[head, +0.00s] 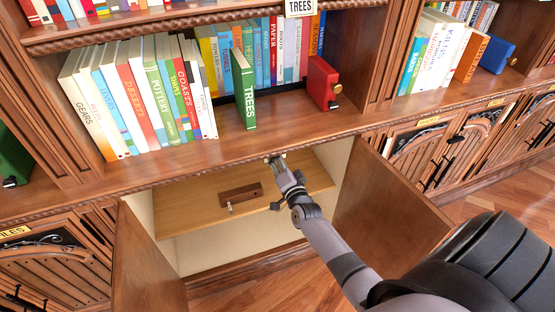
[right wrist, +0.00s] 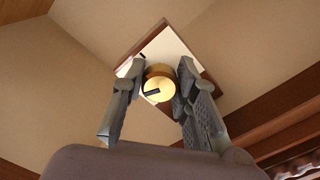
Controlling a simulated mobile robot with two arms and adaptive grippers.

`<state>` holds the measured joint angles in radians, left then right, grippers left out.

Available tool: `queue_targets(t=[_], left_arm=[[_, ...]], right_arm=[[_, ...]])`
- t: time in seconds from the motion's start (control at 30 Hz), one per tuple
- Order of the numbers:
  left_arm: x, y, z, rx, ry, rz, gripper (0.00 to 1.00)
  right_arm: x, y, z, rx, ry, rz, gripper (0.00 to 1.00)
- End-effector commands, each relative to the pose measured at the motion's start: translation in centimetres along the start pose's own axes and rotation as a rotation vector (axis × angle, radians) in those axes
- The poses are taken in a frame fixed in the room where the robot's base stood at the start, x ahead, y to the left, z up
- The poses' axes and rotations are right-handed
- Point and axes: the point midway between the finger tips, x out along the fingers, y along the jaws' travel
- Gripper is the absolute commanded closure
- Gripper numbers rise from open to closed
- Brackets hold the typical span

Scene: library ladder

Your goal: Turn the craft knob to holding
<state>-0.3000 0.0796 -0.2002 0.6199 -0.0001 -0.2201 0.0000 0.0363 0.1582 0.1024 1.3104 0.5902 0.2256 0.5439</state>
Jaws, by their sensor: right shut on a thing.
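The craft knob (right wrist: 161,86), a round brass-coloured knob with a short dark mark on its face, shows in the middle of the right wrist view. Behind it is a white square plate (right wrist: 172,44) with a brown edge. My right gripper (right wrist: 160,80) has one finger on each side of the knob and is shut on it. In the head view my right gripper (head: 276,160) reaches up into the open cabinet, under the front edge of the bookshelf. The knob is hidden there. I cannot read any lettering on the plate. My left gripper is not in view.
The cabinet's left door (head: 146,262) and right door (head: 385,207) stand open around my right arm. A brown wooden block (head: 240,194) with a small metal part lies on the inner shelf (head: 185,216). Books and a red box (head: 322,83) stand above.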

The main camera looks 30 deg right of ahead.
Motion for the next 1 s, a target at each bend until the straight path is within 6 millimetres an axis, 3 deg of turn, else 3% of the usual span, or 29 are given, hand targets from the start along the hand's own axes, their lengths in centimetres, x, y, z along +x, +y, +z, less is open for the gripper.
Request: queue_targets(t=[0.43, 0.47, 0.73, 1.0], left_arm=[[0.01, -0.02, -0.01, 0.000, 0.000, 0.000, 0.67], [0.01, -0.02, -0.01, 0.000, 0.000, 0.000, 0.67], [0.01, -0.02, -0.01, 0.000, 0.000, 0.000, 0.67], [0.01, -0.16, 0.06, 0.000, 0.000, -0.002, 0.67]], right_arm=[[0.00, 0.02, -0.02, 0.007, 0.000, 0.000, 1.00], [-0.01, 0.02, -0.02, 0.007, 0.000, 0.000, 0.71], [-0.01, 0.02, -0.01, 0.006, 0.000, 0.000, 0.53], [-0.02, 0.01, -0.01, 0.006, 0.000, 0.000, 0.52]])
